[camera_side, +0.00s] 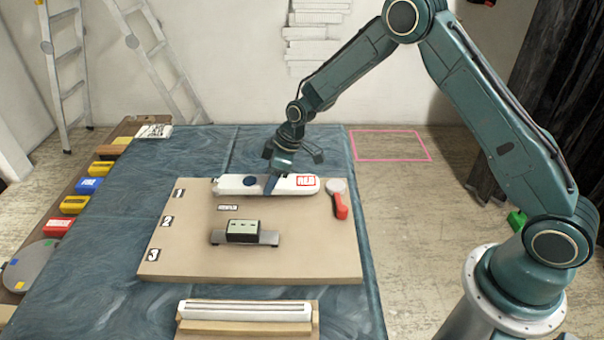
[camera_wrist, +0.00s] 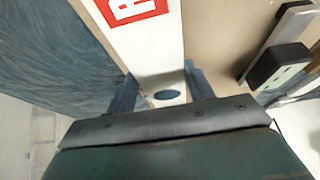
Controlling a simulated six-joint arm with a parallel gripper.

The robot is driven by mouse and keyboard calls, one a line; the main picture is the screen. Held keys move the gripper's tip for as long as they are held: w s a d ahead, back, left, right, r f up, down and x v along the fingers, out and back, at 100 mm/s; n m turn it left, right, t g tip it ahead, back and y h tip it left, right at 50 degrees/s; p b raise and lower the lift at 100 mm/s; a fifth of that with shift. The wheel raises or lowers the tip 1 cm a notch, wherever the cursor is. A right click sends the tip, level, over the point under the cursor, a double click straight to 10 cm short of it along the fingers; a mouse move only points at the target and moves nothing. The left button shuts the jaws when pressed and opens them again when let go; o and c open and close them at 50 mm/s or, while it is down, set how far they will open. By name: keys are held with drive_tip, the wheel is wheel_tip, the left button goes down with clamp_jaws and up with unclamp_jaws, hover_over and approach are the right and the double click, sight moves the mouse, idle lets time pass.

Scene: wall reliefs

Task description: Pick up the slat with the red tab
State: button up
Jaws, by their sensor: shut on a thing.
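The white slat (camera_side: 235,186) with the red-framed tab (camera_side: 306,181) lies lengthwise along the back of the tan board, beside the label 1. It has a dark blue oval mark. My gripper (camera_side: 270,184) comes down from above and is shut on the slat near its middle. In the wrist view my two fingers (camera_wrist: 163,90) stand on either side of the white slat (camera_wrist: 150,45), and part of the red tab (camera_wrist: 132,9) shows at the top. I cannot tell whether the slat touches the board or is slightly above it.
The tan board (camera_side: 180,262) also bears a dark box on a grey base (camera_side: 243,231) and a red-handled tool (camera_side: 340,205). A wooden tray (camera_side: 190,327) with white slats stands in front. Coloured blocks line the left shelf. A pink outline (camera_side: 392,146) marks clear floor at right.

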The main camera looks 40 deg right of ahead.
wheel_tip(320, 180, up, 18)
idle(0.5)
drive_tip(key=shift+s+f, duration=0.1)
drive_tip(key=shift+f, duration=0.15)
idle(0.3)
drive_tip(key=s+d+f+m+h, duration=0.1)
drive_tip(key=s+d+f+m, duration=0.1)
drive_tip(key=s+f+m, duration=0.1)
drive_tip(key=s+d+f+m+t+h, duration=0.1)
drive_tip(key=s+d+f+m, duration=0.1)
drive_tip(key=s+f, duration=0.4)
drive_tip(key=s+d+f+m+h, duration=0.1)
drive_tip(key=s+d+f+m, duration=0.1)
drive_tip(key=s+f+m, duration=0.1)
drive_tip(key=shift+s+d+f+m, duration=0.15)
drive_tip(key=shift+s+d+f, duration=0.05)
drive_tip(key=shift+s+f, duration=0.25)
drive_tip(key=shift+s+d+f+m, duration=0.15)
drive_tip(key=shift+s+d+f, duration=0.05)
drive_tip(key=shift+s+f, duration=0.2)
drive_tip(key=shift+s+d+f, duration=0.25)
drive_tip(key=shift+s+d, duration=0.05)
drive_tip(key=shift+s, duration=0.3)
